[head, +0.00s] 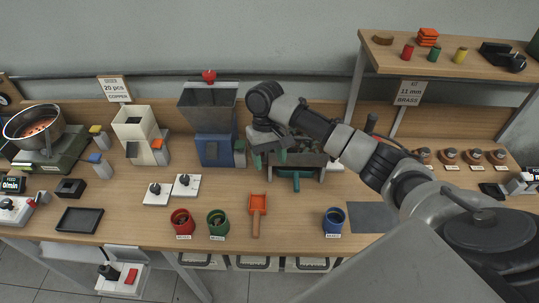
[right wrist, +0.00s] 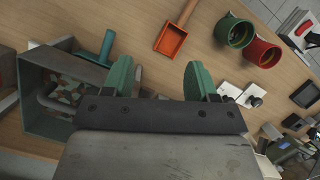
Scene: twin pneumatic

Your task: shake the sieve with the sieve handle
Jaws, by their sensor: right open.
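The sieve (head: 318,174) is a grey box on the table right of centre, partly hidden by my right arm in the head view. Its teal sieve handle (head: 295,175) sticks out at the front. In the right wrist view the sieve (right wrist: 33,118) is at the left, with mixed small pieces inside, and the teal handle (right wrist: 104,47) points away from it. My right gripper (head: 269,158) is open and empty, with green fingertips. It is beside the sieve, to its left in the head view, and apart from the handle. My left gripper is out of view.
An orange scoop (head: 257,204) lies in front, with red (head: 182,222), green (head: 217,223) and blue (head: 333,221) cups nearby. A blue-based hopper (head: 213,148) stands left of my gripper. A raised shelf (head: 465,65) is at the back right. The table front between scoop and blue cup is clear.

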